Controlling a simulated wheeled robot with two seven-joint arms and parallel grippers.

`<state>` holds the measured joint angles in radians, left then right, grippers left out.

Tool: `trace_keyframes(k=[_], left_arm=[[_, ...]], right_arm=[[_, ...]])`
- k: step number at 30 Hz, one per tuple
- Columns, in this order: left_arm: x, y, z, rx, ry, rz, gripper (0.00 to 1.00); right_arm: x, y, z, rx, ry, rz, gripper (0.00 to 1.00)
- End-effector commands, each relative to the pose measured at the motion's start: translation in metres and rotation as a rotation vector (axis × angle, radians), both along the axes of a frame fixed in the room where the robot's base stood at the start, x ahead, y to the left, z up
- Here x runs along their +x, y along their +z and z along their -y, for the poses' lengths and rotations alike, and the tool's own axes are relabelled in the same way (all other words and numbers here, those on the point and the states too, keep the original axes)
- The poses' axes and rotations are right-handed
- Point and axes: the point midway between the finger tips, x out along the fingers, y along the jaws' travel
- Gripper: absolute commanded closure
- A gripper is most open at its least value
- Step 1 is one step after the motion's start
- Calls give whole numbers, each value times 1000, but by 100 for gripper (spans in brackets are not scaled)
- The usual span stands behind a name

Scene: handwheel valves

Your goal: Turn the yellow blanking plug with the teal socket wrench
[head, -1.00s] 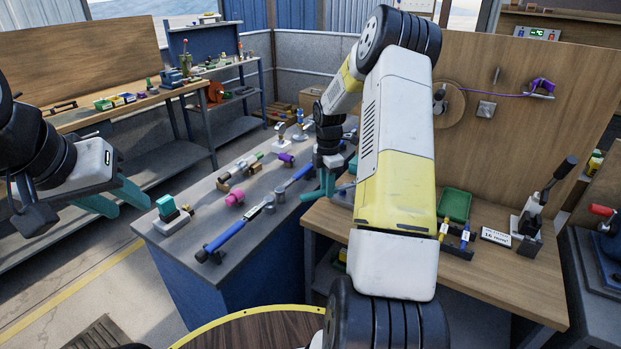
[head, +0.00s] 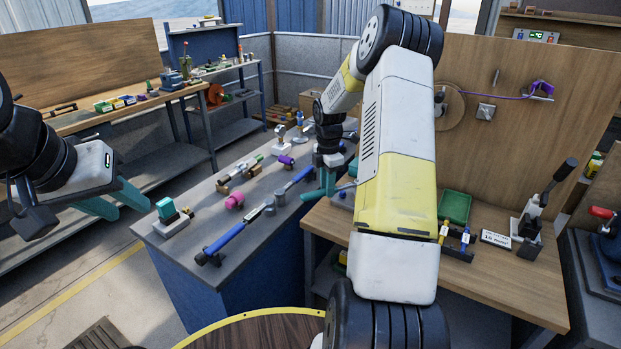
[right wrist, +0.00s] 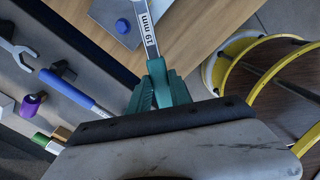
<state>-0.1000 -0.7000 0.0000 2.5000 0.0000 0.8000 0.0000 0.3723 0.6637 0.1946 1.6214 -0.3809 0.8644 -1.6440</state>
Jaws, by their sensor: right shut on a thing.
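My right gripper (head: 327,183) is low over the near-left corner of the wooden bench, beyond my arm. In the right wrist view its teal fingers (right wrist: 158,88) are shut on a wrench (right wrist: 148,30) with a pale shaft marked "19 mm". The wrench's far end is out of that view, and I cannot tell its handle colour from the fingers. A small yellow-topped piece (head: 443,232) stands in a dark holder on the wooden bench; I cannot tell whether it is the blanking plug. My left gripper (head: 80,212) is open and empty at the left.
A blue round piece (right wrist: 122,26) sits on a grey plate near the held wrench. A green tray (head: 455,207) and lever press (head: 534,225) stand on the wooden bench.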

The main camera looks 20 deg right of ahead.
Motion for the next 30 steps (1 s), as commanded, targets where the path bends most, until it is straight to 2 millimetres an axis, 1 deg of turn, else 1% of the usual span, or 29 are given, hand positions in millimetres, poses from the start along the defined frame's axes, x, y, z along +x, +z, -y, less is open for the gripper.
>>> trace_keyframes(k=[4, 8, 15, 21, 25, 30], left_arm=[[0, 0, 0, 0, 0, 0, 64], [0, 0, 0, 0, 0, 0, 64], [0, 0, 0, 0, 0, 0, 64], [0, 0, 0, 0, 0, 0, 64], [0, 0, 0, 0, 0, 0, 64], [0, 0, 0, 0, 0, 0, 64]], right_arm=[[-3, 0, 3, 1, 23, 0, 100], [-15, -1, 13, 5, 132, -3, 100], [-51, -2, 35, 12, 479, -5, 100], [-74, -1, 47, 12, 728, -2, 100], [-83, 0, 50, 9, 827, -1, 100], [-87, 0, 52, 9, 873, -1, 100]])
